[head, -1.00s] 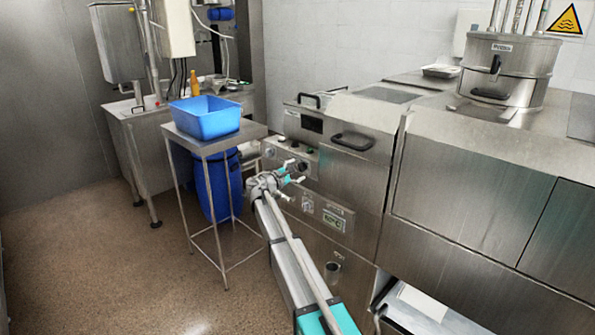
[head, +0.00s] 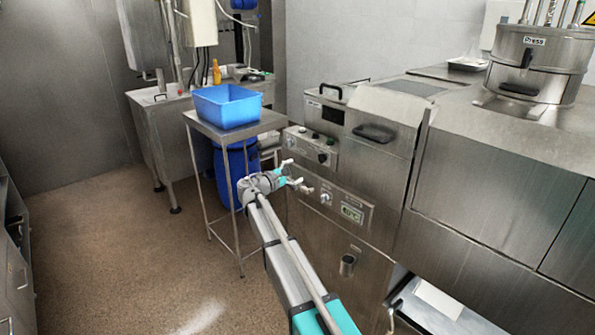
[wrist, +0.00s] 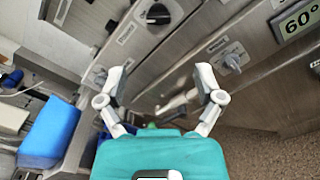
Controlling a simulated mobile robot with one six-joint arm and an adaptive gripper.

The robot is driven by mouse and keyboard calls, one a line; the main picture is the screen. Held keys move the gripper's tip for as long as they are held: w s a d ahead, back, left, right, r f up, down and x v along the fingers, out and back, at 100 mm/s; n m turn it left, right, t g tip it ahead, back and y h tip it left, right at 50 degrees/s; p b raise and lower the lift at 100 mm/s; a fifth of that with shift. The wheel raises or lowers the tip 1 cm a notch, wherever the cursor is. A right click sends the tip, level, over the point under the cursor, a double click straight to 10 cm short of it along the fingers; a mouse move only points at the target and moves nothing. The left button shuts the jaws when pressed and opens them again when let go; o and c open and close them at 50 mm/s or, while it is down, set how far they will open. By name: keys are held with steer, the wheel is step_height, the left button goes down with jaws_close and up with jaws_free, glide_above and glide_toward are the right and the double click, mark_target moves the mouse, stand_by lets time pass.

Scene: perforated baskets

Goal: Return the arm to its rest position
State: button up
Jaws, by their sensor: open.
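My gripper (head: 294,173) is at the end of my extended arm, in front of the steel machine (head: 335,215) and to the right of a small steel table. In the wrist view my gripper (wrist: 162,85) shows its two pale fingers spread apart with nothing between them. Beyond the fingers, the wrist view shows the machine's control panel with knobs (wrist: 158,14) and a display reading 60° (wrist: 303,20). Whether a finger touches the panel cannot be told, but a gap seems to show.
A blue basket (head: 228,122) stands on the small steel table (head: 265,122). A drawer or shelf (head: 440,306) is open at the machine's lower right. The floor (head: 130,260) to the left is clear.

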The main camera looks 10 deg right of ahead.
steer(key=s+d+f+m+g+y+p, duration=0.2)
steer(key=s+d+f+m+g+y, duration=0.15)
steer(key=s+d, duration=0.4)
steer(key=s+d+f+m+g+y+p, duration=0.2)
steer(key=s+d+f+m+g, duration=0.25)
steer(key=s, duration=0.65)
steer(key=s+a+f+m+g+y+p, duration=0.1)
steer(key=s+m+y, duration=0.3)
steer(key=s, duration=0.6)
steer(key=s+a+f+m+g+y+p, duration=0.1)
steer(key=s+m+y, duration=0.3)
steer(key=s, duration=0.5)
steer(key=shift+s+a+f+g+y+p, duration=0.35)
steer(key=shift+a+f+y+p, duration=0.2)
steer(key=shift+a+p, duration=0.2)
